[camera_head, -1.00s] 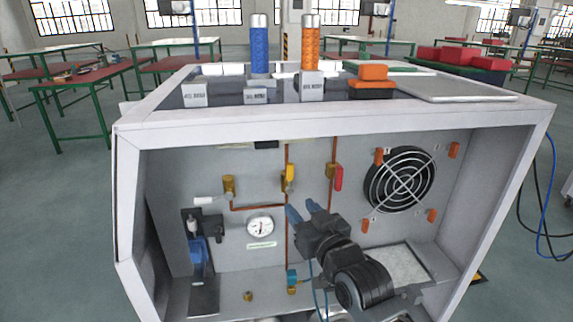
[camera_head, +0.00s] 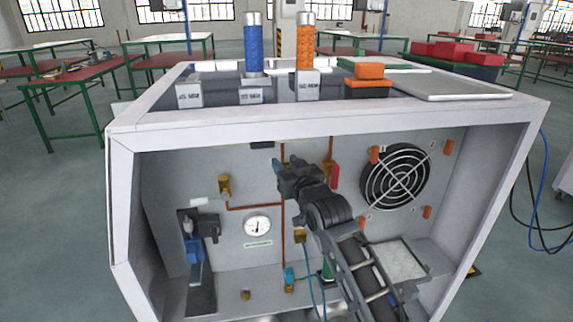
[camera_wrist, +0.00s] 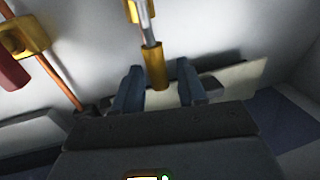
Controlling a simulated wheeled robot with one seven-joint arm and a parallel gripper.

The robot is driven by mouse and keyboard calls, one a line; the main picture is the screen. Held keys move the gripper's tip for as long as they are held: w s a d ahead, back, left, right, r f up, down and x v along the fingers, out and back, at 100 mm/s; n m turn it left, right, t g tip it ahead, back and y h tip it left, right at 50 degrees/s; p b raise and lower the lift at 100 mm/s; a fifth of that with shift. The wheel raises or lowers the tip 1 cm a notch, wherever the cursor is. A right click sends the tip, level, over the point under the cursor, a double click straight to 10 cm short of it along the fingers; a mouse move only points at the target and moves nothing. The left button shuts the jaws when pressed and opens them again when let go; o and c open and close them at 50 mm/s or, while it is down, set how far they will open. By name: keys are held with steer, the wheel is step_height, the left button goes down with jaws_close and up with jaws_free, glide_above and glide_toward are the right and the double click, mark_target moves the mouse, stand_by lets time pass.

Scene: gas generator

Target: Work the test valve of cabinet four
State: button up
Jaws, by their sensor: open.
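The open-fronted white cabinet (camera_head: 330,125) holds brass valves on copper pipes against its back wall. My gripper (camera_head: 286,161) is inside it at the upper middle, in front of the yellow-handled valve, which it hides in the head view. In the wrist view, the yellow handle (camera_wrist: 155,68) stands between my two open fingers, with a gap on each side. A valve with a red handle (camera_head: 335,176) is just right of my gripper; its handle also shows at the left of the wrist view (camera_wrist: 11,72). No label naming the test valve is readable.
A brass valve (camera_head: 224,186) and a round gauge (camera_head: 257,225) are left of my arm. A fan grille (camera_head: 395,178) is to the right. Blue hoses hang below my gripper. Blue (camera_head: 253,48) and orange (camera_head: 304,47) cylinders stand on top of the cabinet.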

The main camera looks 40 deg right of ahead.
jaws_close()
stand_by(0.4)
